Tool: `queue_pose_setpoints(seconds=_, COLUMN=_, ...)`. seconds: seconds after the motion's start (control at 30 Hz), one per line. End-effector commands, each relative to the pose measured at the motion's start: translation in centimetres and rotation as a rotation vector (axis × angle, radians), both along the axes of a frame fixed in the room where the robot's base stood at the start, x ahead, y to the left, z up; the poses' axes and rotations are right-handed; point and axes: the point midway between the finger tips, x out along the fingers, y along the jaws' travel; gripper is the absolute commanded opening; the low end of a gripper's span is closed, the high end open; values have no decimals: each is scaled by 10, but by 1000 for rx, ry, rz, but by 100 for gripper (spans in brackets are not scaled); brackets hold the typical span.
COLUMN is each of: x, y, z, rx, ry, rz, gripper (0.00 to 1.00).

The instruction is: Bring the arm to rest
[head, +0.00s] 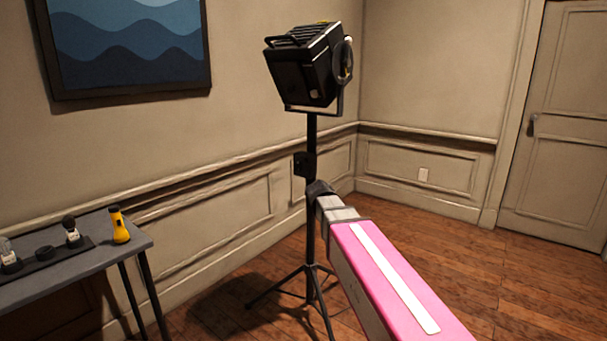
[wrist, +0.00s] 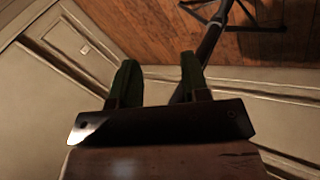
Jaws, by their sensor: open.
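My gripper (wrist: 158,78) shows in the wrist view with its two dark green fingers spread apart and nothing between them. The dark pole of the light stand (wrist: 210,45) passes behind the right finger; I cannot tell how far it is from the finger. In the head view my pink arm reaches from the lower right toward the light stand (head: 311,240), and its far end overlaps the pole in the picture. My gripper cannot be made out clearly there.
A black studio lamp (head: 306,72) tops the stand, whose tripod legs spread on the wooden floor (head: 520,285). A grey desk (head: 75,275) at left holds a yellow flashlight (head: 119,226) and a black tray (head: 50,259) with small items. Floor toward the door (head: 560,130) is clear.

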Motion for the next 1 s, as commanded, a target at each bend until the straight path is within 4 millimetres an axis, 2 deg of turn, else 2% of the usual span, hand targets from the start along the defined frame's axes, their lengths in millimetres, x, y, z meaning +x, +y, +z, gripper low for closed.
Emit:
queue_pose_setpoints(seconds=0.03, x=-19, y=-13, z=-23, rx=39, ry=29, rz=-34, gripper=42)
queue_pose_setpoints(seconds=0.2, x=-66, y=-40, z=-85, rx=178, ry=113, rz=-148, gripper=42)
queue_pose_setpoints(seconds=0.4, x=-127, y=-63, z=-145, rx=339, ry=204, rz=-299, gripper=42)
queue_pose_setpoints(seconds=0.5, x=-153, y=-69, z=-166, rx=408, ry=240, rz=-368, gripper=42)
queue_pose_setpoints(seconds=0.7, x=-184, y=-75, z=-190, rx=493, ry=283, rz=-457, gripper=42)
queue_pose_setpoints(seconds=1.0, x=-188, y=-76, z=-193, rx=508, ry=290, rz=-475, gripper=42)
